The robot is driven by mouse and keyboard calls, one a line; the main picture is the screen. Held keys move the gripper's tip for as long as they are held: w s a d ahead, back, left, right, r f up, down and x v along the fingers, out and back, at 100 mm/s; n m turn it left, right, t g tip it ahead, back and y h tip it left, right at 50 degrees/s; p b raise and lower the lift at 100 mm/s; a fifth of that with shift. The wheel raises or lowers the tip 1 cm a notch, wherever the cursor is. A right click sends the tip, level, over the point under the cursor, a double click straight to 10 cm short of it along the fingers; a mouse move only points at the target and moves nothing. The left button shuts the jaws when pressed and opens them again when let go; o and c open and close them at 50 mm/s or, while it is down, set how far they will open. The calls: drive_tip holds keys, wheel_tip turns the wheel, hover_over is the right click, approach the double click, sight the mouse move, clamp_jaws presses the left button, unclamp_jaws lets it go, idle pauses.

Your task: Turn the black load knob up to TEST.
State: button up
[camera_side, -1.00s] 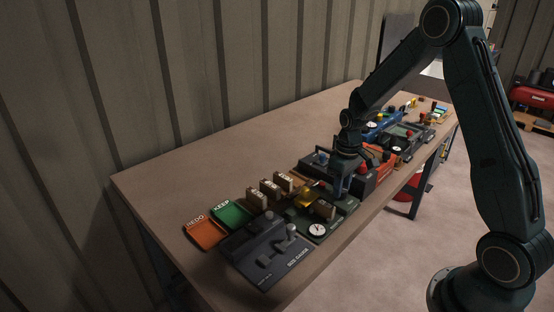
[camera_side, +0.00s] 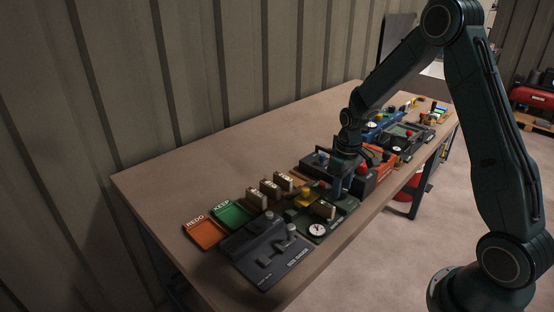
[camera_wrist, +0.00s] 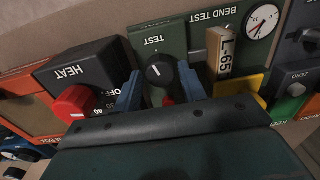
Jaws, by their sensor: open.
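The black load knob (camera_wrist: 160,71) sits on the green bend test panel (camera_wrist: 170,23), just below the printed word TEST in the wrist view. Its white pointer line is nearly upright in that view, leaning slightly. My gripper (camera_wrist: 161,89) is open, with one blue finger on each side of the knob. I cannot tell whether either finger touches it. In the side view my gripper (camera_side: 342,186) is low over the green panel, and hides the knob there. A block marked L-65 (camera_wrist: 222,52) and a white dial (camera_wrist: 262,22) are on the panel.
A dark HEAT box (camera_wrist: 80,65) with a red knob (camera_wrist: 76,104) stands close left of my gripper in the wrist view. A yellow part (camera_wrist: 245,83) is close right. In the side view, orange REDO (camera_side: 205,234) and green KEEP (camera_side: 231,214) trays lie near the bench's left end.

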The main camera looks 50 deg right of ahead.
wheel_tip(320, 180, up, 14)
drive_tip(key=shift+d+f, duration=0.15)
idle(0.5)
idle(0.3)
drive_tip(key=shift+f+n, duration=0.3)
drive_tip(key=shift+n, duration=0.6)
drive_tip(key=shift+f, duration=0.1)
drive_tip(key=f, duration=1.3)
drive_tip(key=shift+a+f, duration=0.2)
drive_tip(key=shift+f, duration=0.05)
drive_tip(key=c, duration=0.7)
